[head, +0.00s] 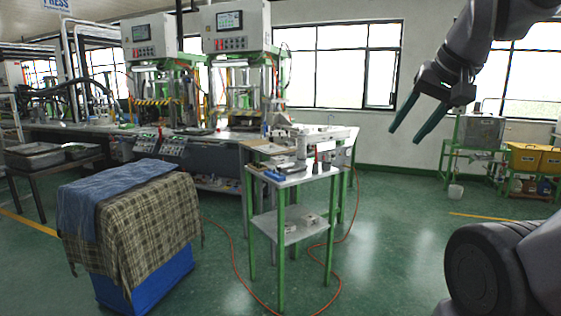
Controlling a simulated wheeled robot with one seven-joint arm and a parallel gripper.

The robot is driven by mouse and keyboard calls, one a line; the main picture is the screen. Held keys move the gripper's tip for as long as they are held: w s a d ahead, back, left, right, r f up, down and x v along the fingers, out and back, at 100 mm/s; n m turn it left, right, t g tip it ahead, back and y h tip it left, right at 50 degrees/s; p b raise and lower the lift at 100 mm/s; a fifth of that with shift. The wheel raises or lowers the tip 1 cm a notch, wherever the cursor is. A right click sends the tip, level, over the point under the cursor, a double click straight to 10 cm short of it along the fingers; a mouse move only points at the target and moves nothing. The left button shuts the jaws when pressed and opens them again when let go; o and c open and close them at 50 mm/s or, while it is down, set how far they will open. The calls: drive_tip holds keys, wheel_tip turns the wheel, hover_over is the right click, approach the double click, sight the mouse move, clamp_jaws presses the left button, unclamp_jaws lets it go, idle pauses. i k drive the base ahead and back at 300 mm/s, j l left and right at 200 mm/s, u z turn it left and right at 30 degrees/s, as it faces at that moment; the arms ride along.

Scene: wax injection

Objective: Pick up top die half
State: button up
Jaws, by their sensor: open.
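My gripper (405,135) is raised at the upper right, with its two dark teal fingers apart and nothing between them. It hangs in the air, well above the floor, to the right of a small green-legged work table (290,180). I cannot pick out the top die half for certain. Small grey metal pieces (311,220) lie on the table's lower shelf, too small to identify. Several small tools and a blue item (274,175) lie on its top, where a die half cannot be told apart.
A blue bin (165,280) draped with cloths stands left of the table. Press machines (240,80) line the back. An orange hose (235,262) runs over the floor by the table legs.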

sight(279, 159)
drive_tip(key=u, duration=0.25)
drive_tip(key=i+l+u, duration=0.15)
drive_tip(key=i+u, duration=0.15)
drive_tip(key=i+l+u, duration=0.45)
drive_tip(key=i+l, duration=0.85)
drive_tip(key=l, duration=0.15)
drive_tip(key=i+l+u, duration=0.15)
drive_tip(key=i+l, duration=0.75)
drive_tip(key=l, duration=0.25)
drive_tip(key=i+u, duration=0.05)
